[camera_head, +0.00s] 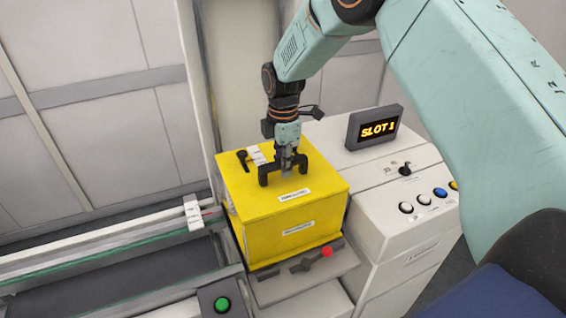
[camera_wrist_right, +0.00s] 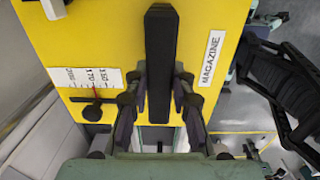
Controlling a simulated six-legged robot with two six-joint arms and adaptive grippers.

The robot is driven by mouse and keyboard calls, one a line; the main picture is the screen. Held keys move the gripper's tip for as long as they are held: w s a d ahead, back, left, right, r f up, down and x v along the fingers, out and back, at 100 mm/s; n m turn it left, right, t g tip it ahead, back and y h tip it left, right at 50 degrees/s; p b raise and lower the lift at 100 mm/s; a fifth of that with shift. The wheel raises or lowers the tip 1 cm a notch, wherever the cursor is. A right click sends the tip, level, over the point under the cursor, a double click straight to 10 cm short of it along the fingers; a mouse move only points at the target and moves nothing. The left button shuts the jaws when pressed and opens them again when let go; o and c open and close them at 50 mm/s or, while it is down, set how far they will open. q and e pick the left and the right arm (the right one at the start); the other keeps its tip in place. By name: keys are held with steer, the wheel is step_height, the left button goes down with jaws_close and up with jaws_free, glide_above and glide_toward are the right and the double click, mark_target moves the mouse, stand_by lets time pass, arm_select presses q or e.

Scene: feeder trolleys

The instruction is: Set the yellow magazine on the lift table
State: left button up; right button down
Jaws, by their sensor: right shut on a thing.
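The yellow magazine (camera_head: 285,221) is a box with a black handle on top, upright in the head view. It appears to stand on the grey lift table (camera_head: 318,267), whose front edge shows below it with a red knob. My right gripper (camera_head: 286,172) comes down from above and is shut on the black handle. In the right wrist view the gripper (camera_wrist_right: 163,108) has its fingers on both sides of the handle, over the magazine's yellow top (camera_wrist_right: 107,32) with its "MAGAZINE" label. I cannot tell whether the magazine's bottom touches the table.
A white console (camera_head: 405,200) with a "SLOT 1" display (camera_head: 375,128) and several buttons stands close on the right. A conveyor (camera_head: 120,262) with green-edged rails runs to the left, with a green button (camera_head: 222,304) at its front. A pale column rises behind the magazine.

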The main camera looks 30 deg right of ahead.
stand_by(0.3)
steer(key=shift+w+f, duration=0.1)
steer(key=shift+f, duration=0.3)
steer(key=c, duration=1.5)
jaws_free()
steer(key=o, duration=0.4)
steer(key=shift+s, duration=0.25)
steer(key=shift+o, duration=0.2)
steer(key=shift+f, duration=0.25)
steer(key=shift+r, duration=0.5)
step_height(320, 180, up, 11)
steer(key=shift+r, duration=0.2)
steer(key=shift+s+a, duration=0.1)
steer(key=shift+s, duration=0.1)
